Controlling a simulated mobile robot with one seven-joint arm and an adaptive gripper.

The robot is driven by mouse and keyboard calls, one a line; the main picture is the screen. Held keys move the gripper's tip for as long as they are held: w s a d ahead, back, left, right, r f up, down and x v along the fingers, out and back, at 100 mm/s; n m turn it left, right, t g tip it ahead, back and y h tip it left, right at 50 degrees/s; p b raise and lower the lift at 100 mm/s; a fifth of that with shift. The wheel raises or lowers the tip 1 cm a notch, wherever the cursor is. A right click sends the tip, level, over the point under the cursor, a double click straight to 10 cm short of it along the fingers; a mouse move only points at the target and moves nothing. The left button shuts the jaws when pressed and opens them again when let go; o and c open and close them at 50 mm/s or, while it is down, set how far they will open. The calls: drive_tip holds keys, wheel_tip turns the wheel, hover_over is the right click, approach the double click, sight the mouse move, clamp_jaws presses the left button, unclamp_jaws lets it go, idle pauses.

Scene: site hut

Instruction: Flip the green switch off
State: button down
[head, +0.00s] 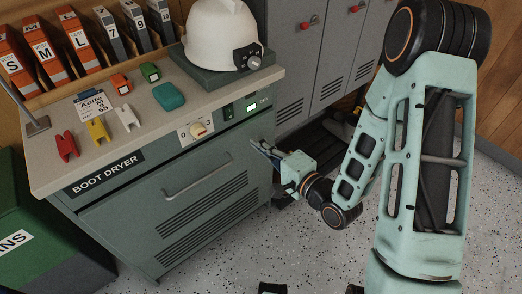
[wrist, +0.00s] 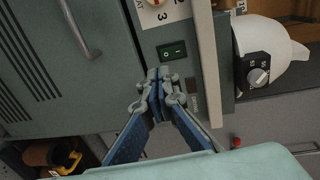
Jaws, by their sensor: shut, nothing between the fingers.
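My gripper (head: 257,146) is in front of the dryer's right front, lower than the switch. In the wrist view my gripper (wrist: 158,76) has its fingertips together, empty, just below the switch in the picture. Whether they touch the panel is unclear.
A cream dial (head: 198,130) and a door handle (head: 199,179) are on the dryer front. The top holds a white helmet (head: 219,36), a teal item (head: 169,96) and several coloured clips. Grey lockers (head: 296,60) stand behind right. Speckled floor in front is open.

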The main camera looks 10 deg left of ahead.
sight(227, 119)
drive_tip(key=b+x, duration=0.4)
drive_tip(key=x, duration=0.7)
drive_tip(key=shift+w+a, duration=0.2)
drive_tip(key=shift+w, duration=0.1)
drive_tip(key=shift+f+b, duration=0.1)
drive_tip(key=shift+b, duration=0.2)
drive_tip(key=shift+w+a+f+t+y+b, duration=0.1)
drive_tip(key=shift+w+a+t+y+b, duration=0.2)
drive_tip(key=shift+b, duration=0.95)
drive_tip(key=shift+s+d, duration=0.1)
